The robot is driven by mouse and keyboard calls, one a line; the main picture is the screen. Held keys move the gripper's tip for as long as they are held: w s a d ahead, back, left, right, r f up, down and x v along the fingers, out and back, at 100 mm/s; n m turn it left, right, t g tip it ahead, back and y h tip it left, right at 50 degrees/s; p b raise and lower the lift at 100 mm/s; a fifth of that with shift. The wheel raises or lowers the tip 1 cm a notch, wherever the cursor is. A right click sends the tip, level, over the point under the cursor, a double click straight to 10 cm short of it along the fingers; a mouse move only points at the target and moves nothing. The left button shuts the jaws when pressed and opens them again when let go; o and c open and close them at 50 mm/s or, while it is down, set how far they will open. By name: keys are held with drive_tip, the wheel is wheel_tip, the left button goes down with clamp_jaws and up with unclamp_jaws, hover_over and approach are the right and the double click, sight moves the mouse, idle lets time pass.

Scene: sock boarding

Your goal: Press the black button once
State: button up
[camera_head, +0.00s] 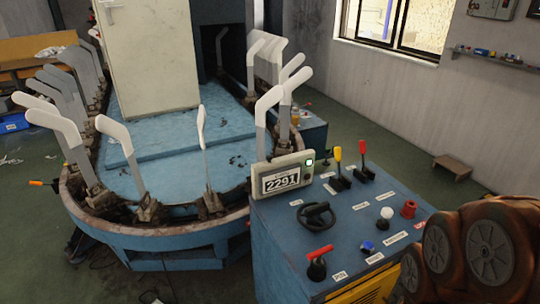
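A blue control console (285,235) stands at the lower middle right. I cannot make out a plain black push button on its top. The black control that shows clearly is a round handwheel-like knob (316,215) at the left of the top. A blue button (368,247), a white knob (386,213) and a red button (408,209) sit to its right. A red-handled lever (320,253) is at the front. Yellow (337,154) and red (362,147) levers stand at the back. My gripper's fingertips are not in view.
A blue oval machine (170,240) with several upright white sock boards fills the left. A small brown stool (453,167) stands on the floor. The console's front right corner is partly hidden.

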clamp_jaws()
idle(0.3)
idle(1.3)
